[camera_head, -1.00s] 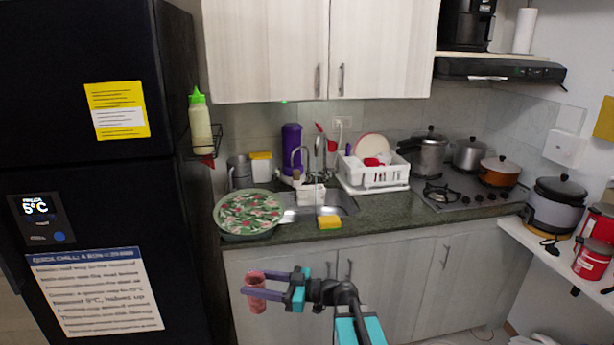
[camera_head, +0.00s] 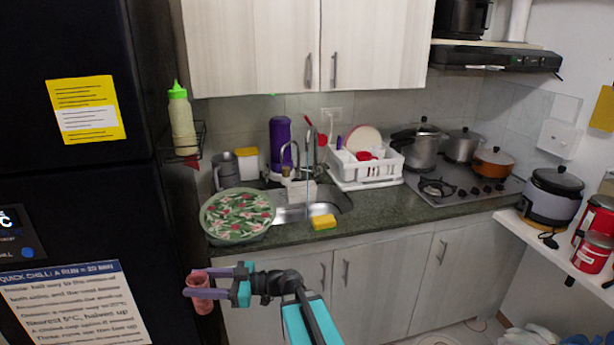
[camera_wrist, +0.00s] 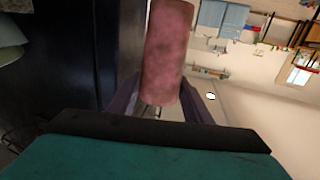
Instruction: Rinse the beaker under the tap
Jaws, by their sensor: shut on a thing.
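My gripper (camera_head: 208,284) is shut on a pinkish-red beaker (camera_head: 200,279), held in the air in front of the lower cabinets, below counter height. In the wrist view the beaker (camera_wrist: 168,52) is a mottled pink cylinder between the purple fingers; its inside is hidden. The tap (camera_head: 311,155) rises behind the metal sink (camera_head: 335,204) in the counter, up and to the right of my gripper. A thin vertical line under the tap may be water; I cannot tell.
A floral-topped green basin (camera_head: 238,214) stands on the counter left of the sink. A yellow sponge (camera_head: 323,222) lies at the sink's front edge. A white dish rack (camera_head: 365,170) stands right of the sink. The black fridge (camera_head: 75,200) is close on the left.

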